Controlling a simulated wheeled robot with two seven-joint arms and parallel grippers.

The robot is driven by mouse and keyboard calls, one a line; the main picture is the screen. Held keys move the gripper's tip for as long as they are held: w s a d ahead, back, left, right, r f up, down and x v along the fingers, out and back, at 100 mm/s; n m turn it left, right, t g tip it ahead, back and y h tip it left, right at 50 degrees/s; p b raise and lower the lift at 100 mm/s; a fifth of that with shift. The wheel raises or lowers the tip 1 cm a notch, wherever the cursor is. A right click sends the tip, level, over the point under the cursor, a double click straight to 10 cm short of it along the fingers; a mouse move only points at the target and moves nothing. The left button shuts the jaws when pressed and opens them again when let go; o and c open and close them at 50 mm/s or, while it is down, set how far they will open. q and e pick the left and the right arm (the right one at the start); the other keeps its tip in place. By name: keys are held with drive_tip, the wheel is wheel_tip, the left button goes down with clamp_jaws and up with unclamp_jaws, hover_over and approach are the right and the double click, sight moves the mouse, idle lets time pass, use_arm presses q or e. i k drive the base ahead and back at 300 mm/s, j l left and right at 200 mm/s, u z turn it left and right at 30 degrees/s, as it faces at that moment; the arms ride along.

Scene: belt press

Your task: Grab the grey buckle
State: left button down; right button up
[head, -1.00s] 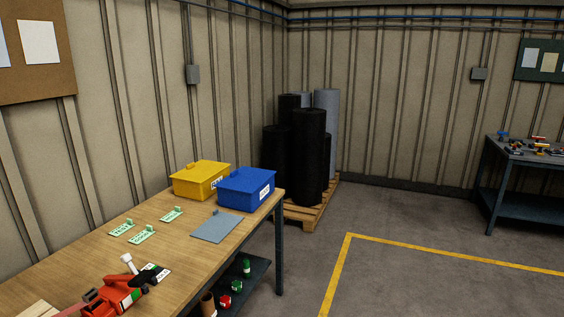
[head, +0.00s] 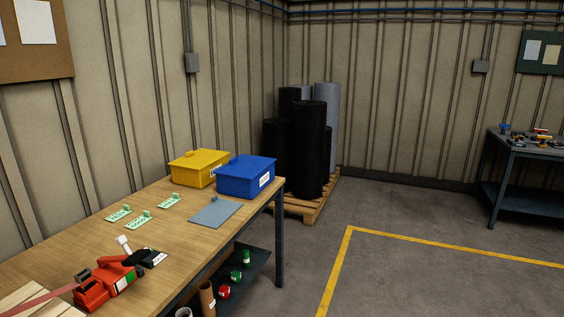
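I cannot make out a grey buckle for certain. A workbench (head: 190,230) stands at the left. On it a red tool (head: 95,288) with a black handle and a pinkish strap lies near the front left, with a small grey-brown part at its left end. A flat grey plate (head: 217,214) lies farther back, with a small grey piece at its rear edge. On the dark table (head: 520,155) at the far right, several small coloured items (head: 540,138) lie, too small to tell apart. Neither of my grippers shows.
A yellow box (head: 192,170) and a blue box (head: 240,180) stand at the bench's far end, with several green tags (head: 138,222) before them. Rolls (head: 311,150) stand on a pallet (head: 305,210). Cans and tubes sit on the lower shelf (head: 255,270). The floor (head: 430,235) is open.

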sight(86, 275)
drive_tip(key=k+l+u, duration=0.1)
drive_tip(key=u, duration=1.15)
drive_tip(key=i+l, duration=0.2)
drive_tip(key=l, duration=0.1)
